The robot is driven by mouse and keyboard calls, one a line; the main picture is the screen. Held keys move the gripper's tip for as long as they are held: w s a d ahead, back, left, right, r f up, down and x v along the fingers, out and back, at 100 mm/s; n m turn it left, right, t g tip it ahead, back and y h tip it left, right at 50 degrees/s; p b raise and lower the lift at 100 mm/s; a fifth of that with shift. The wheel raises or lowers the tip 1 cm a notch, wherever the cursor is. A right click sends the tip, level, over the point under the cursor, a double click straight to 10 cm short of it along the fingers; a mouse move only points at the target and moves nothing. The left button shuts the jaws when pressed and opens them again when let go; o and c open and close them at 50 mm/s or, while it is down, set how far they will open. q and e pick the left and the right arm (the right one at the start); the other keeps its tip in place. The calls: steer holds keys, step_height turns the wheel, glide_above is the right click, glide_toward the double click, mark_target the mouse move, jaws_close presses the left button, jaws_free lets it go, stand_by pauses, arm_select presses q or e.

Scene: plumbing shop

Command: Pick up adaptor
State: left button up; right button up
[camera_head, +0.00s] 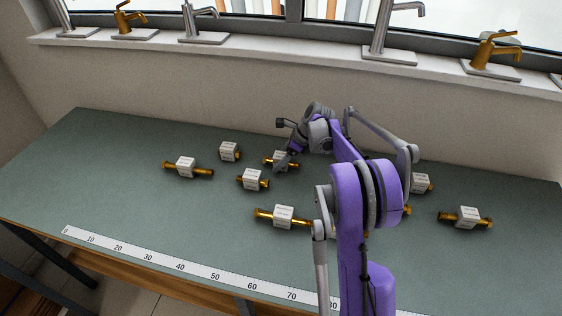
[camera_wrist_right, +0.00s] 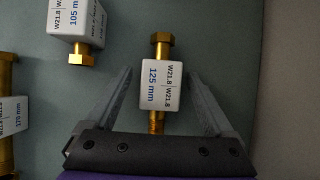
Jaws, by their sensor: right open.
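Several brass adaptors with white labelled blocks lie on the green table (camera_head: 120,200). In the right wrist view, an adaptor marked 125 mm (camera_wrist_right: 160,84) lies between the open fingers of my right gripper (camera_wrist_right: 161,95), with visible gaps on both sides. In the head view this adaptor (camera_head: 279,160) shows under my right gripper (camera_head: 287,160), partly hidden by it. A 105 mm adaptor (camera_wrist_right: 76,20) and a 170 mm adaptor (camera_wrist_right: 12,115) lie to the left in the wrist view. My left gripper is not in view.
Other adaptors lie at left (camera_head: 187,167), front centre (camera_head: 283,215) and right (camera_head: 466,217). A ruler strip (camera_head: 180,267) runs along the front edge. Taps stand on the window sill (camera_head: 270,54) behind. The table's left end is clear.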

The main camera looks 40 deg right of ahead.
jaws_close()
steer(key=shift+r, duration=0.15)
